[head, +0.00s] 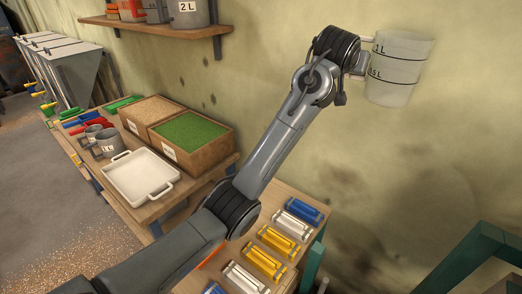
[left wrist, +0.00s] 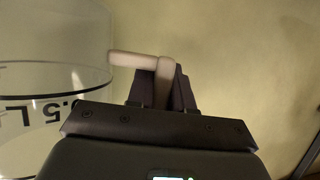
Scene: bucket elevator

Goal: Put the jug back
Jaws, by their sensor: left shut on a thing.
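In the left wrist view the handle (left wrist: 140,60) passes between the dark fingers, and the clear jug wall (left wrist: 60,40) fills the left side. The jug looks roughly upright and empty. My right gripper is not in view.
A wooden wall shelf (head: 160,30) at the upper left holds a grey 2 L jug (head: 188,12) and red items. Below, a bench carries a white tray (head: 141,174), grey jugs (head: 108,142) and bins of brown (head: 150,110) and green grain (head: 189,131). A green frame (head: 475,258) stands lower right.

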